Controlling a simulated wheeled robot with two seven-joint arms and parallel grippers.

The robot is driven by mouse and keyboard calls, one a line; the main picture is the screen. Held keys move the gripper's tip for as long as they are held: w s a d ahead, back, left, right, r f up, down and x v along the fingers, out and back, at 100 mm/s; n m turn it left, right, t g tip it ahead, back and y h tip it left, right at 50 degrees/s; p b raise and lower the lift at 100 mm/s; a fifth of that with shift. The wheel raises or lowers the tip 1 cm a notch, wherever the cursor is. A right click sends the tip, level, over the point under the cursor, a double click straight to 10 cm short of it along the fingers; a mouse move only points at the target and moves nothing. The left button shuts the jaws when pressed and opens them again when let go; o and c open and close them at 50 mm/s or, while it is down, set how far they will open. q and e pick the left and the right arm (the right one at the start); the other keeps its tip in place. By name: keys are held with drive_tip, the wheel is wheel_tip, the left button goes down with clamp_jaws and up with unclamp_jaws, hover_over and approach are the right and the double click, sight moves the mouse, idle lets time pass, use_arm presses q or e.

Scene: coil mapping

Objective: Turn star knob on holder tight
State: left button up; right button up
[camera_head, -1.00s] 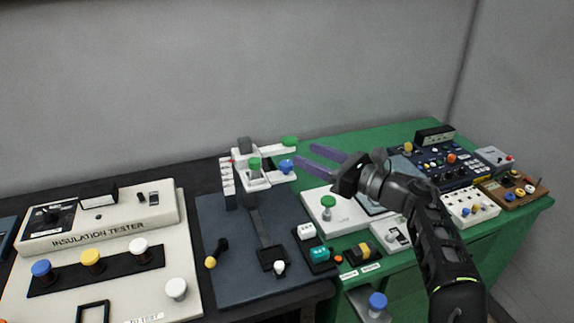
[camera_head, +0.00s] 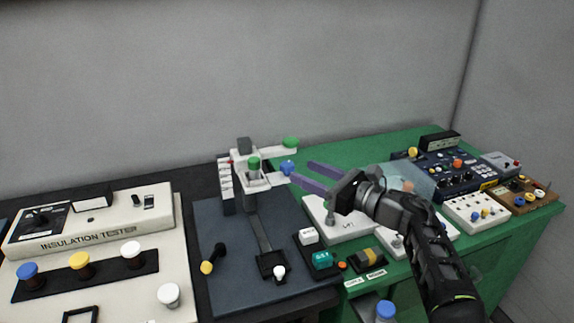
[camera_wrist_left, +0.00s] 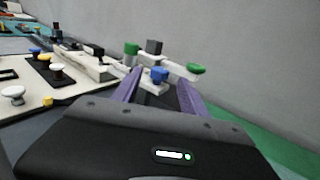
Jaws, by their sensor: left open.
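The holder (camera_head: 246,180) is a pale stand on the dark blue-grey base. It carries a blue knob (camera_head: 288,168), a green knob (camera_head: 253,163) and a green lever end (camera_head: 290,142). The blue knob looks like the star knob, but its lobes are too small to tell. My left gripper (camera_head: 300,172) has purple fingers, open and empty, just right of the blue knob. In the left wrist view, the blue knob (camera_wrist_left: 159,74) appears between the fingertips, ahead of the gripper (camera_wrist_left: 158,82). Contact cannot be told. My right gripper is out of view.
The insulation tester (camera_head: 95,220) stands at left, with several knobs. A white box (camera_head: 345,225) lies under my left gripper. Several instruments, including a dark blue panel (camera_head: 440,172), stand on the green table (camera_head: 350,143) at right. The grey wall is behind.

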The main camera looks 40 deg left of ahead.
sight(293, 167)
use_arm(q)
drive_tip(key=a, duration=0.6)
drive_tip(key=shift+w+a, duration=0.15)
drive_tip(key=shift+a, duration=0.2)
drive_tip(key=shift+c, duration=0.5)
clamp_jaws()
